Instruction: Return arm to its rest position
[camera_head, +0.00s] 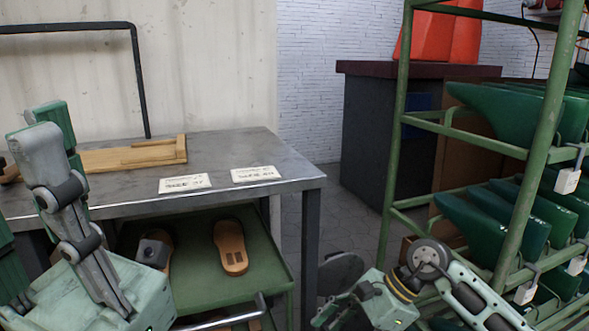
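My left gripper (50,145) is large in the left foreground, with its fingers raised in front of the table (255,142). Its far side is partly cut off by the picture edge, and I cannot judge the gap between its fingers. I see nothing held in it. My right arm comes in from the lower right, and my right gripper (350,310) is low at the bottom edge, beside the green rack (403,90). Its fingertips are small and partly cut off, so its opening is unclear.
Two cards (185,183) (256,174) and a wooden frame (155,150) lie on the table. A tan sole (230,247) lies on the green lower shelf (270,258); another lies left, partly hidden. The rack holds several green pieces (500,105). A dark cabinet (365,135) stands behind.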

